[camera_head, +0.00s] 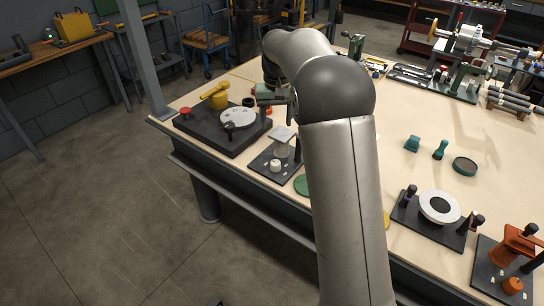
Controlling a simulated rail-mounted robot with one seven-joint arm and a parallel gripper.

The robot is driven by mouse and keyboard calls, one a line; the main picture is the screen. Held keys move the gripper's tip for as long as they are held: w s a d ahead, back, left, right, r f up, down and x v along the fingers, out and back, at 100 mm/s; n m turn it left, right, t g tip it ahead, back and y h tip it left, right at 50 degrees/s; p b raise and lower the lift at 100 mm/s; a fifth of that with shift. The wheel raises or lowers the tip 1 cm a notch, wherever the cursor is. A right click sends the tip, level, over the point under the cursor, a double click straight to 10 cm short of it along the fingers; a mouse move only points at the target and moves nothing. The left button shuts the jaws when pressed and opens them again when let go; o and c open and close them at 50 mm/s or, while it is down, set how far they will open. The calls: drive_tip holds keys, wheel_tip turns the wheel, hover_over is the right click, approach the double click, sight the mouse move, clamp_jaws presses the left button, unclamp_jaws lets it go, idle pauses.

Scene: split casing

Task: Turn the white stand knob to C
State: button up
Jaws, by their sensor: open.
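The white stand knob (276,166) is a small white cylinder on the front of a dark stand base (262,170), near the table's front-left edge. A pale square plate (283,133) and a dark post stand behind it. Any letters around the knob are too small to read. My gripper (268,98) shows only in part beyond my arm, behind the stand in the picture and apart from the knob. It is open, with nothing visible held. My large arm covers the table to the right of the stand.
A black block (215,128) with a white disc (238,117), a yellow handle (215,95) and a red knob lies left of the stand. A green disc (301,185) lies to its right. Another stand with a white ring (439,207) is farther right.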

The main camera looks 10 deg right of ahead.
drive_tip(key=p, duration=0.1)
approach(275, 162)
wheel_tip(275, 162, down, 9)
drive_tip(key=shift+s+f, duration=0.1)
idle(0.3)
drive_tip(key=c, duration=1)
